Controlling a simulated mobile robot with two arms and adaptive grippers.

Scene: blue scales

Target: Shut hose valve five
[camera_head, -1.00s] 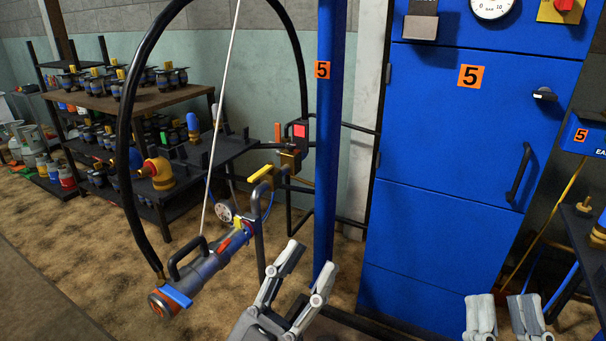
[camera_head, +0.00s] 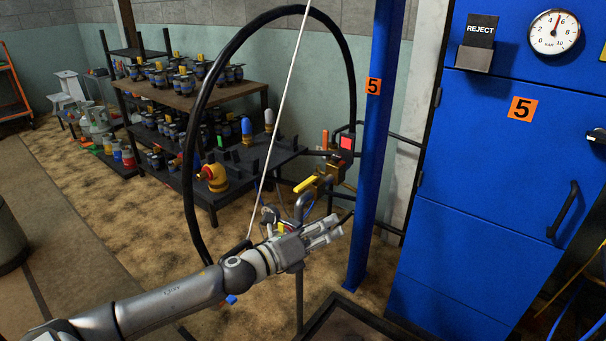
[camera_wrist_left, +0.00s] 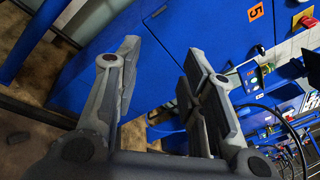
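The hose valve has a yellow lever (camera_head: 305,184) on a brass-coloured body beside the blue post (camera_head: 372,170), which carries an orange 5 sign (camera_head: 373,86). The lever slants along the pipe. A black hose (camera_head: 189,150) loops up and over to the left. My left gripper (camera_head: 338,230) is in front of and below the valve in the head view, apart from the lever, pointing right. Its fingers stand apart and empty in the left wrist view (camera_wrist_left: 155,85). My arm hides most of the hose nozzle; a blue part (camera_head: 231,299) shows below it. My right gripper is out of view.
A blue cabinet (camera_head: 480,190) with a gauge (camera_head: 553,32) stands right of the post. Racks of fittings (camera_head: 185,100) stand behind the hose. A thin pale rod or cable (camera_head: 285,90) crosses in front of them. Bare floor (camera_head: 100,220) lies left.

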